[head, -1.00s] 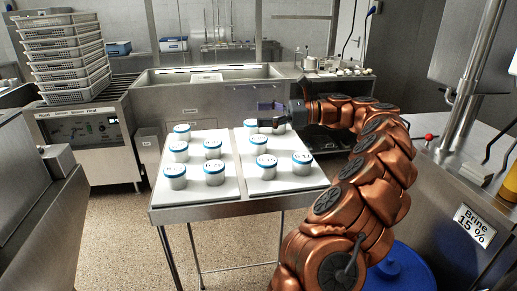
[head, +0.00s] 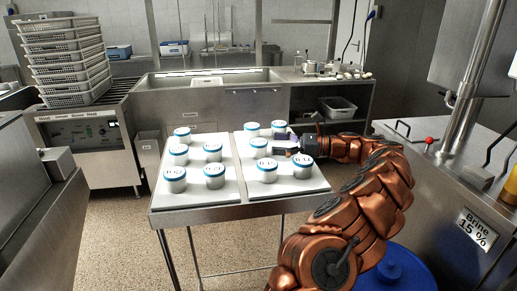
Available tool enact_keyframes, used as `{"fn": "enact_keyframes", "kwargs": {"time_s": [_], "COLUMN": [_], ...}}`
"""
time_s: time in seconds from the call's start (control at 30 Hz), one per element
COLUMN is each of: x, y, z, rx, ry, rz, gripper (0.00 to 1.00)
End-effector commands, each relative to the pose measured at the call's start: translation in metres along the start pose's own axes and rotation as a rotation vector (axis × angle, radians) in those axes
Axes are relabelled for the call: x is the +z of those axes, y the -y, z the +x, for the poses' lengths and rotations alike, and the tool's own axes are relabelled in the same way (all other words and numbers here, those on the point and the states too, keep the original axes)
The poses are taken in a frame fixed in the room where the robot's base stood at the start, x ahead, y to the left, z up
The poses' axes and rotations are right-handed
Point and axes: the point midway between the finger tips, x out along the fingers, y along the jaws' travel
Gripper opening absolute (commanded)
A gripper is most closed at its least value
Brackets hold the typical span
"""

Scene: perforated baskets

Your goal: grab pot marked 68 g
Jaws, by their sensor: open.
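Several white pots with blue rims stand upright on two white boards on a steel table. Their lid markings are too small to read surely, so I cannot tell which is 68 g. On the right board are a front-right pot (head: 302,166), a front-middle pot (head: 267,172), a middle-left pot (head: 259,149), a back-left pot (head: 251,131) and a back-right pot (head: 279,126). My gripper (head: 278,144) is open, pointing left, among these pots, just right of the middle-left pot. I cannot tell whether it touches any pot. Nothing shows between its fingers.
The left board (head: 197,198) holds several similar pots, including a front-left one (head: 175,182). A sink counter (head: 215,105) stands behind the table. Stacked perforated baskets (head: 66,62) are at the far left. A steel brine unit (head: 455,190) is at the right.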

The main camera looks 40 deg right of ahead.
Motion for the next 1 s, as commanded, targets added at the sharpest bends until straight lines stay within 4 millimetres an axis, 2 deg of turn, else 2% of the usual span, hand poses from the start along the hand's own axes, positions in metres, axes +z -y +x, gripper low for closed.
{"fn": "enact_keyframes", "kwargs": {"time_s": [0.17, 0.53, 0.8, 1.0], "x": [0.000, 0.002, 0.000, 0.000], "y": [0.000, -0.001, 0.000, 0.000], "z": [0.007, 0.055, 0.060, 0.060], "rx": [-0.001, 0.002, -0.001, -0.001], "ry": [0.000, 0.002, 0.000, 0.000], "rz": [0.000, 0.000, 0.000, 0.000], "gripper": [0.88, 0.88, 0.88, 0.68]}}
